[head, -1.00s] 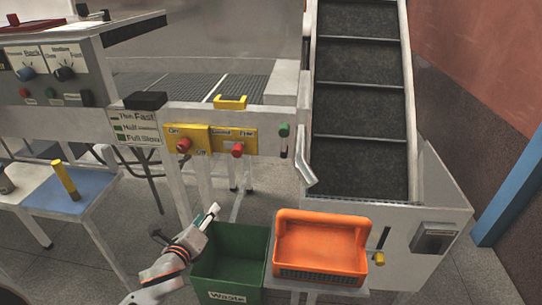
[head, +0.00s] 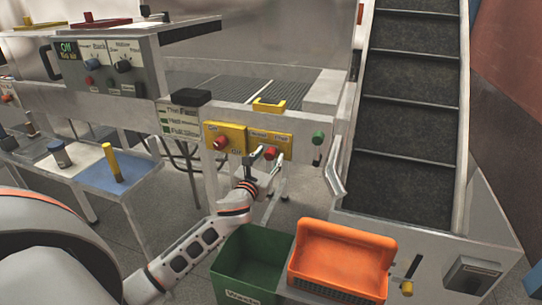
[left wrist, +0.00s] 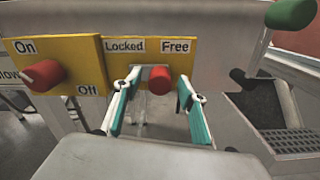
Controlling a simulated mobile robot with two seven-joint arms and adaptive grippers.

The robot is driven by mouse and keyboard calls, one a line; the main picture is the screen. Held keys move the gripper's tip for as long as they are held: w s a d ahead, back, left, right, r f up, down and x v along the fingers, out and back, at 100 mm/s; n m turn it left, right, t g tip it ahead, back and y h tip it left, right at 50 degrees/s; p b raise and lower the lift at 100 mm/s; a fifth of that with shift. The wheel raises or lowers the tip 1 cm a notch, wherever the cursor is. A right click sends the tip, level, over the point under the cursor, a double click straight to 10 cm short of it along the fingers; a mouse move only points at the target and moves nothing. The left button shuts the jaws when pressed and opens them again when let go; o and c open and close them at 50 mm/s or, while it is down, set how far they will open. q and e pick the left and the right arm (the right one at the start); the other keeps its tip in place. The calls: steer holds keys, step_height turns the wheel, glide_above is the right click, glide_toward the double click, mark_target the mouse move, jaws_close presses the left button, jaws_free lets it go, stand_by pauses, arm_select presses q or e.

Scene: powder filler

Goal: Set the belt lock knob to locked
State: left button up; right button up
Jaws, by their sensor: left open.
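The belt lock knob (left wrist: 159,80) is red and sits on a yellow plate (left wrist: 84,60) under the labels Locked and Free. It also shows in the head view (head: 270,153). My left gripper (left wrist: 155,98) is open, with one teal-padded finger on each side of the knob. In the left wrist view the knob appears between the fingertips, with gaps on both sides; I cannot tell whether either finger touches it. In the head view my left gripper (head: 257,165) is at the yellow plate, just below the knob. My right gripper is not in view.
A second red knob (left wrist: 43,75) with On and Off labels is left of the lock knob. A green knob (head: 318,137) is to the right. A green waste bin (head: 232,270) and an orange crate (head: 345,240) stand below, near the conveyor (head: 405,110).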

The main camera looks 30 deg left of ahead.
arm_select(q)
steer(key=shift+x, duration=0.75)
jaws_close()
steer(key=shift+a, duration=0.3)
steer(key=a, duration=0.1)
steer(key=s+a+p, duration=0.1)
steer(key=a, duration=0.1)
steer(key=shift+a, duration=0.3)
